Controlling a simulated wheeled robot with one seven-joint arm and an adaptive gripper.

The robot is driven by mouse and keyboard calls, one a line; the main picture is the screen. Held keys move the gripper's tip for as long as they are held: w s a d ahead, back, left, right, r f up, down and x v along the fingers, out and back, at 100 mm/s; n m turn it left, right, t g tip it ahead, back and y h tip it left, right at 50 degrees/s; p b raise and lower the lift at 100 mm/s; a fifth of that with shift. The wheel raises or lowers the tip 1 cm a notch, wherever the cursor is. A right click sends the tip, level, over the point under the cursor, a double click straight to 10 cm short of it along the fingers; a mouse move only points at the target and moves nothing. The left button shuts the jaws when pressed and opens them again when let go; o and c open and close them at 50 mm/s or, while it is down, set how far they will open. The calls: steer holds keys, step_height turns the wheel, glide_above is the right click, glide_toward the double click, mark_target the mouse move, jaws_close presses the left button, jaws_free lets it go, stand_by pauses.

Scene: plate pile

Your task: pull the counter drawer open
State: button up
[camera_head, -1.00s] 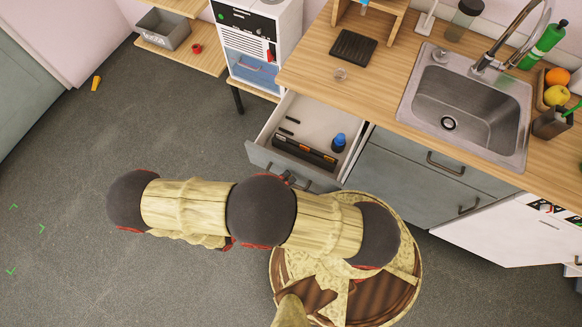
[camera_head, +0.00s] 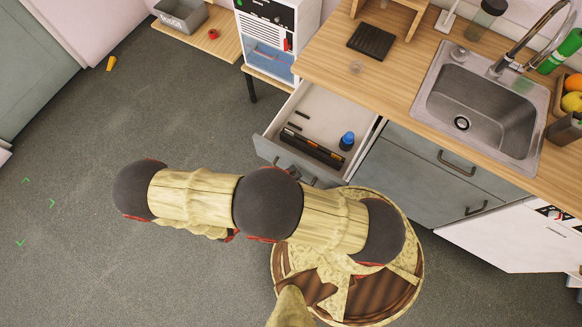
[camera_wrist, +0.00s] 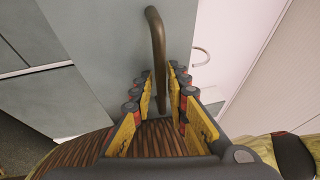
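The counter drawer (camera_head: 277,155) stands pulled out from under the wooden counter, its inside in plain view in the head view. It holds a dark tray (camera_head: 311,149), a blue-capped bottle (camera_head: 347,141) and small dark items. In the wrist view a bronze bar handle (camera_wrist: 158,50) on a grey front runs down between the two fingers of my gripper (camera_wrist: 163,88). The fingers are apart, with a narrow gap showing beside the bar; firm contact is not visible. In the head view my arm hides the gripper.
The counter (camera_head: 400,85) carries a sink (camera_head: 472,100) and a dark rack (camera_head: 371,41). Closed grey drawers (camera_head: 425,165) and an open white door (camera_head: 510,235) are to the right. Grey floor at left is mostly free, with a small orange object (camera_head: 111,63).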

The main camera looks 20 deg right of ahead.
steer(key=v, duration=1.2)
stand_by(0.5)
